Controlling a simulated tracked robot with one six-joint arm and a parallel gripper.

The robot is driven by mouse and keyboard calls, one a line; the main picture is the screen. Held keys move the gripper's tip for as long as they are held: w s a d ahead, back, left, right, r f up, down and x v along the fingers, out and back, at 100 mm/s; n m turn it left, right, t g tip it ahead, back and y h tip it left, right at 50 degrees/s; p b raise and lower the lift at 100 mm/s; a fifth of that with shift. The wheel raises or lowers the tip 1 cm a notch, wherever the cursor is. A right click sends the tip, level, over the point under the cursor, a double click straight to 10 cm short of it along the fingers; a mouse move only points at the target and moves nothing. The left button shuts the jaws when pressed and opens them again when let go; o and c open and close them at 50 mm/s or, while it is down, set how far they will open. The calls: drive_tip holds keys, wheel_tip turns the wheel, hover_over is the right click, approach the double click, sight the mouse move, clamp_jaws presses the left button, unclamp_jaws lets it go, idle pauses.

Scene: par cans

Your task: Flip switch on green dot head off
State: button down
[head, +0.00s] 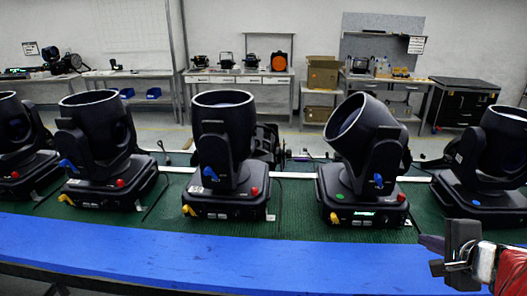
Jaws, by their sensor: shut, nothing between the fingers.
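The head with the green dot (366,150) stands right of centre on the green surface, its barrel tilted up to the left. Its green dot (340,196) is on the left of the base. A small display (364,213) on the base front glows pale green. A blue connector (378,180), a yellow connector (334,218) and a red knob (401,197) also show on it. I cannot make out the switch. My gripper (438,256) is at the lower right, shut and empty, in front of and right of this head, apart from it in the picture.
Similar black heads stand to the left (225,140) and right (486,160) in a row. A blue front strip (200,245) runs along the near edge of the green surface (290,220). Workbenches (240,80) stand far behind. The blue strip is clear.

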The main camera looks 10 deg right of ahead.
approach(399, 225)
drive_tip(key=x, duration=0.4)
drive_tip(key=shift+w+f, duration=0.1)
drive_tip(key=shift+f, duration=0.35)
drive_tip(key=shift+w+d, duration=0.3)
drive_tip(key=shift+w, duration=0.35)
drive_tip(key=shift+f, duration=0.1)
drive_tip(key=shift+w+f, duration=0.2)
drive_tip(key=shift+s+f, duration=0.1)
drive_tip(key=shift+f, duration=0.3)
drive_tip(key=shift+r, duration=0.15)
